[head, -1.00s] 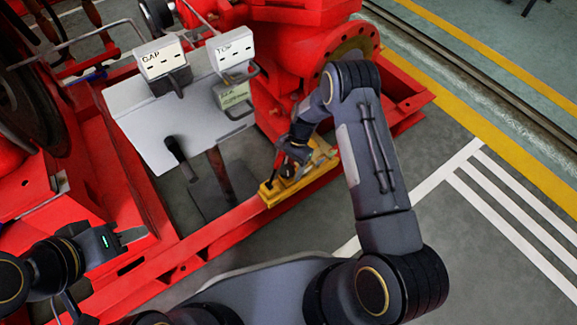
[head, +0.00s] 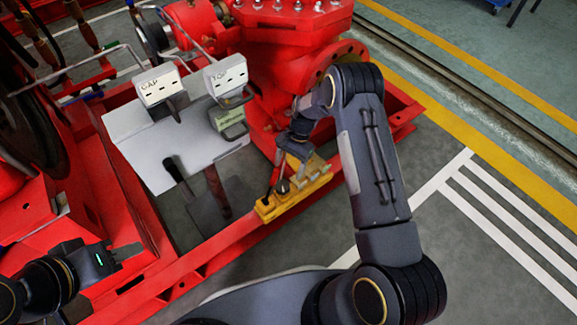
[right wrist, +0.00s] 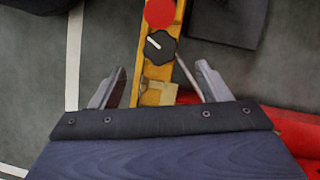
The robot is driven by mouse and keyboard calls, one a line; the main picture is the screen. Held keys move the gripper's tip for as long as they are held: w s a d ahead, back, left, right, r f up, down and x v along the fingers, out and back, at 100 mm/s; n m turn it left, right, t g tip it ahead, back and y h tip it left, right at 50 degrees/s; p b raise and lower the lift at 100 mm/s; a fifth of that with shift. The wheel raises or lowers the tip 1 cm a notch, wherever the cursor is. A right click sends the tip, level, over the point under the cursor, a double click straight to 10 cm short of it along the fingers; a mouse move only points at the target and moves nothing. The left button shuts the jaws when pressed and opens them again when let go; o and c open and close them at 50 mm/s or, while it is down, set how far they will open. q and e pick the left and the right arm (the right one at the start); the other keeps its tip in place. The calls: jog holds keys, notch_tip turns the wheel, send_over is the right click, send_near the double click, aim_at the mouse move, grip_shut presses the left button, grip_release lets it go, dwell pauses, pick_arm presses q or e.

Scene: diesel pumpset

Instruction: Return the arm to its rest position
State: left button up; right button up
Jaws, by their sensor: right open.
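My right arm reaches in from the lower right in the head view. Its gripper (head: 284,168) is over a yellow control box (head: 268,211) on the red frame rail. In the right wrist view the gripper (right wrist: 161,70) has its fingers spread apart, with nothing held. The yellow box (right wrist: 151,98), with a black knob (right wrist: 159,47) and a red button (right wrist: 160,13), shows between and beyond them. I cannot tell how far the fingers are above it. My left gripper (head: 128,252) is at the lower left, near the red frame; its finger gap is not clear.
The red pumpset frame (head: 222,238) spans the left and middle. Open grey floor (head: 440,255) with white stripes lies right.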

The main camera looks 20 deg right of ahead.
jog(key=s+d+r+n+t, duration=0.1)
jog(key=s+d+r, duration=0.15)
jog(key=r, duration=0.65)
jog(key=s+d+r+n+t+y, duration=0.15)
jog(key=s+r, duration=0.25)
jog(key=r, duration=0.5)
jog(key=s+d+r+n+t, duration=0.1)
jog(key=s+r+t, duration=0.15)
jog(key=r, duration=0.65)
jog(key=s+a+r+n+t+h, duration=0.1)
jog(key=s+r+n+t, duration=0.15)
jog(key=s, duration=0.75)
jog(key=s+a+r+n+t, duration=0.1)
jog(key=s+r+n, duration=0.2)
jog(key=s, duration=0.8)
notch_tip(320, 180, up, 33)
jog(key=p, duration=3.3)
jog(key=shift+w, duration=0.1)
